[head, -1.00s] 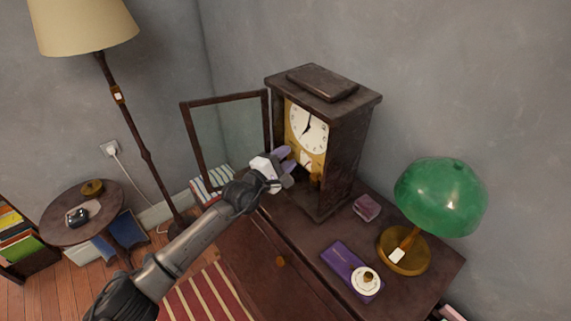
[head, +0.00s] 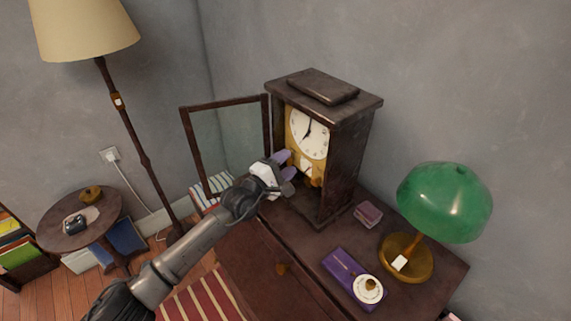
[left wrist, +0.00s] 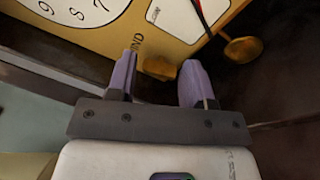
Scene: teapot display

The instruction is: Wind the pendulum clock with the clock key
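The pendulum clock (head: 345,150) stands on the dark desk with its glass door (head: 226,142) swung open to the left. Its white dial and gold front also show in the left wrist view (left wrist: 120,38), with the printed word WIND. A gold piece (left wrist: 168,67), possibly the clock key, lies just beyond and between my left fingertips beside that word. A round gold bob (left wrist: 243,49) hangs to its right. My left gripper (head: 286,164) is at the clock's open front, its purple fingers apart. The wrist view shows no clear grip on the gold piece. My right gripper is out of view.
A green lamp (head: 445,203), a purple book (head: 338,264) with a white round item (head: 368,288) and a small box (head: 368,213) stand right of the clock. A floor lamp (head: 133,150) stands left.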

